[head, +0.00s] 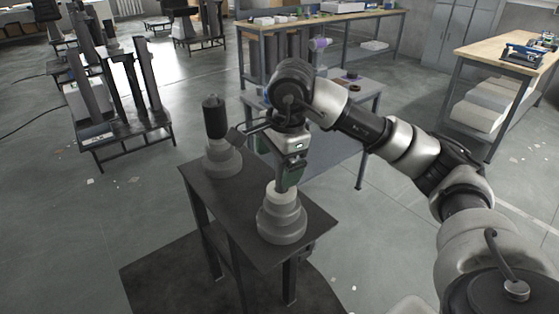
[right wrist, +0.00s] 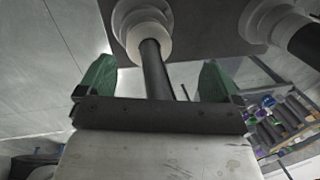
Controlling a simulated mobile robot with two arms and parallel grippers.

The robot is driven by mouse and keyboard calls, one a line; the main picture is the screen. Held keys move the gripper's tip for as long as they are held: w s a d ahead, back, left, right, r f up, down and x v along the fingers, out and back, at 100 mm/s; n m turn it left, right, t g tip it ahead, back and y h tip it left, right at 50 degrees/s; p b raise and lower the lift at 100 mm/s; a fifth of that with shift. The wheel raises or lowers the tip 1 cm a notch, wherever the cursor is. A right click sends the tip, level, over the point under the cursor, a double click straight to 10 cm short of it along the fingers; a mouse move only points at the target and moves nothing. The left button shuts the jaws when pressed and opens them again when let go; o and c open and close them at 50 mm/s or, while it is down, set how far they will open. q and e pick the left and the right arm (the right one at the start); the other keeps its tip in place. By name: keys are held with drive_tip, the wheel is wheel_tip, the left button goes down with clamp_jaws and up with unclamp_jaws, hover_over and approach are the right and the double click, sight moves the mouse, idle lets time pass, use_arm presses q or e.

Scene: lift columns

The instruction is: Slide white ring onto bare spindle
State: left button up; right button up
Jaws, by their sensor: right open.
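The white ring (head: 283,195) sits on top of wider grey rings (head: 281,222) on the near right part of a dark table. In the right wrist view the white ring (right wrist: 150,42) is around a dark spindle (right wrist: 155,75), low against the grey ring beneath. My right gripper (head: 289,178) is just above the ring, pointing down. Its green fingers are apart, one on each side of the spindle, and grip nothing. In the head view the gripper hides the spindle. My left gripper is out of view.
A second stack of grey rings (head: 222,161) with a thick black cylinder (head: 214,117) on top stands at the table's far left, close to my right wrist. The dark table (head: 239,199) is bare between the stacks. A low table with small items (head: 353,85) stands behind.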

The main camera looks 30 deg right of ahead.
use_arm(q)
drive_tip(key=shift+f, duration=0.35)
use_arm(e)
drive_tip(key=shift+g+h, duration=0.3)
drive_tip(key=shift+g, duration=0.6)
drive_tip(key=f, duration=0.2)
drive_tip(key=s+f, duration=0.1)
drive_tip(key=f, duration=0.3)
drive_tip(key=shift+s+a+f, duration=0.35)
drive_tip(key=shift+s+a, duration=0.05)
wheel_tip(320, 180, up, 9)
drive_tip(key=w+d+t, duration=0.1)
wheel_tip(320, 180, up, 7)
hover_over(280, 197)
drive_tip(key=d, duration=0.1)
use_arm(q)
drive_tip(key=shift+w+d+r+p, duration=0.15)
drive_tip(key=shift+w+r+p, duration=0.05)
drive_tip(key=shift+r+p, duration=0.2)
use_arm(e)
drive_tip(key=shift+d+r+t, duration=0.25)
drive_tip(key=shift+r+t, duration=0.15)
drive_tip(key=shift+r, duration=0.25)
